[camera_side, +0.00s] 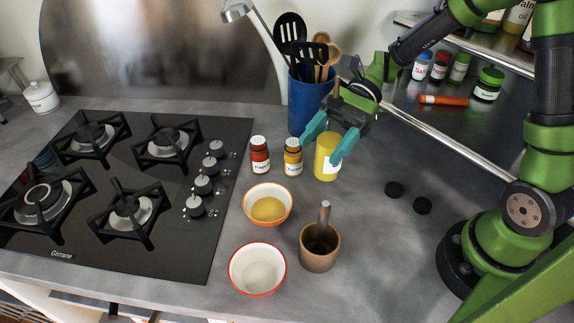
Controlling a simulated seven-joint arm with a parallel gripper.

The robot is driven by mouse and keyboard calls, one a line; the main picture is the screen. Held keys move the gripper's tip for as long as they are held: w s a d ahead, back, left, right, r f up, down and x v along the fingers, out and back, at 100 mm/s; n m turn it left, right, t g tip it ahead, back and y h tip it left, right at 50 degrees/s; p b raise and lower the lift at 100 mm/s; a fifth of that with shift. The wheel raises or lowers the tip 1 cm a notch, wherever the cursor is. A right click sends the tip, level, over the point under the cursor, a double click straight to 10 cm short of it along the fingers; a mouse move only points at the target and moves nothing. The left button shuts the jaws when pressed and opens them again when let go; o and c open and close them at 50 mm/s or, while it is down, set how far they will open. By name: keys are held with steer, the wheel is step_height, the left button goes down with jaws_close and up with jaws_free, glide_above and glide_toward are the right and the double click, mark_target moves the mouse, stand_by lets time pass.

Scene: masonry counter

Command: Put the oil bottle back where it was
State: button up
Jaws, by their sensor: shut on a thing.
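The yellow bottle (327,166) with a white label, which I take to be the oil bottle, is upright at or just above the counter, right of two small spice jars. My gripper (324,146) reaches down from the upper right, with its teal fingers on either side of the bottle's upper part. It is shut on the bottle. The bottle's top is hidden by the gripper, and I cannot tell if its base touches the counter.
A blue utensil pot (304,103) is behind. Bowls (267,204) (257,270) and a mortar (319,250) are in front. The shelf (480,60) holds jars and bottles; two black discs (394,189) lie right.

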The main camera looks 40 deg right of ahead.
mark_target(322, 174)
step_height(322, 174, down, 8)
steer(key=shift+f, duration=0.2)
steer(key=shift+f, duration=0.15)
steer(key=o, duration=1.4)
